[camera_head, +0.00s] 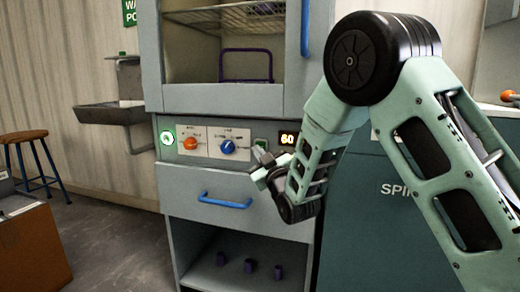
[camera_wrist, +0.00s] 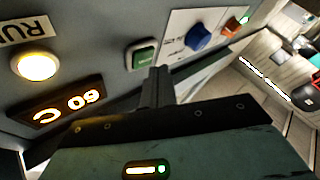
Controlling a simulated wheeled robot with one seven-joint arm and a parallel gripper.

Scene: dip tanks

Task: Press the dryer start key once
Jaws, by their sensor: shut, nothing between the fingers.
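The dryer's control panel (camera_head: 215,154) spans the front of the grey cabinet. A green key (camera_head: 260,143), likely the start key, sits left of the lit display (camera_head: 287,139); no legible label shows on it. In the wrist view the green key (camera_wrist: 141,56) is just beyond my fingertips. My gripper (camera_head: 260,156) is shut and empty, its fingertips (camera_wrist: 159,72) close to the key's lower right edge. I cannot tell whether they touch. A round lamp (camera_wrist: 38,65) under a partly cut "RU" label glows yellow.
An orange knob (camera_head: 190,143) and a blue knob (camera_head: 228,147) sit left of the key. Below is a drawer with a blue handle (camera_head: 225,201). A cardboard box (camera_head: 35,245) stands lower left.

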